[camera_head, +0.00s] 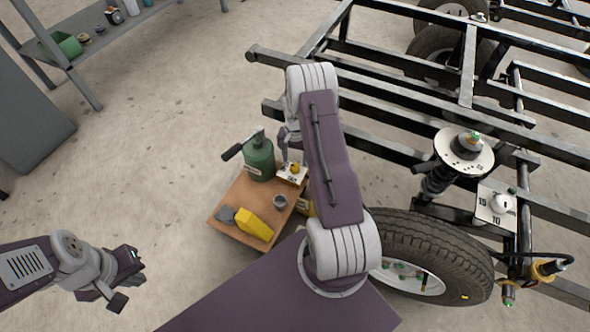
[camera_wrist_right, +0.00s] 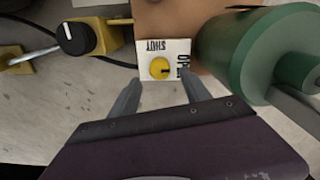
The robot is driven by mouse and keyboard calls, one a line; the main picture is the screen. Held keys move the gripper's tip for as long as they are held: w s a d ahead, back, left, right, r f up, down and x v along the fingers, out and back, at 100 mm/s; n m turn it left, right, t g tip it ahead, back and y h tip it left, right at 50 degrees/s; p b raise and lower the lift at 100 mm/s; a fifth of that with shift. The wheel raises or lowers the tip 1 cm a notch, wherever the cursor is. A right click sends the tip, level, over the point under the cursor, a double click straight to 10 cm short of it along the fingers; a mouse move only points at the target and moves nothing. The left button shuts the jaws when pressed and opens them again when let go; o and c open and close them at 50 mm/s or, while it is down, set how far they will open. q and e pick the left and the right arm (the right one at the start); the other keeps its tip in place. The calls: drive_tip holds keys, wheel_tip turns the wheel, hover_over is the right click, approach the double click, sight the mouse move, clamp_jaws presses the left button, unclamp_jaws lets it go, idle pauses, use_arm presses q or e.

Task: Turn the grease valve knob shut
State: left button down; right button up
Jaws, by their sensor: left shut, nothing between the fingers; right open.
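The grease valve knob is a small round yellow knob (camera_wrist_right: 159,68) on a white plate (camera_wrist_right: 146,48) marked SHUT and OPEN. Its dark mark points to the right in the wrist view, towards the OPEN lettering. In the head view the yellow knob (camera_head: 295,168) sits beside the green canister (camera_head: 258,160). My right gripper (camera_wrist_right: 160,88) is open, its two fingers apart on either side of the knob's line and empty; contact cannot be told. It shows partly behind my arm in the head view (camera_head: 287,150). My left gripper (camera_head: 125,280) is shut and empty, low at the left.
The green canister (camera_wrist_right: 235,50) stands close to the right finger. A black knob on a yellow fitting (camera_wrist_right: 75,38) is at the upper left. A wooden top (camera_head: 230,201) carries a yellow block (camera_head: 255,224) and a small cup (camera_head: 280,201). The black frame and tyre (camera_head: 432,248) are at the right.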

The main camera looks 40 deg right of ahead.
sight(294, 166)
wheel_tip(294, 166, down, 6)
drive_tip(key=b, duration=0.3)
drive_tip(key=shift+r, duration=0.25)
use_arm(q)
wheel_tip(294, 166, down, 4)
drive_tip(key=shift+f, duration=0.15)
use_arm(e)
drive_tip(key=shift+r, duration=0.1)
drive_tip(key=shift+c, duration=0.4)
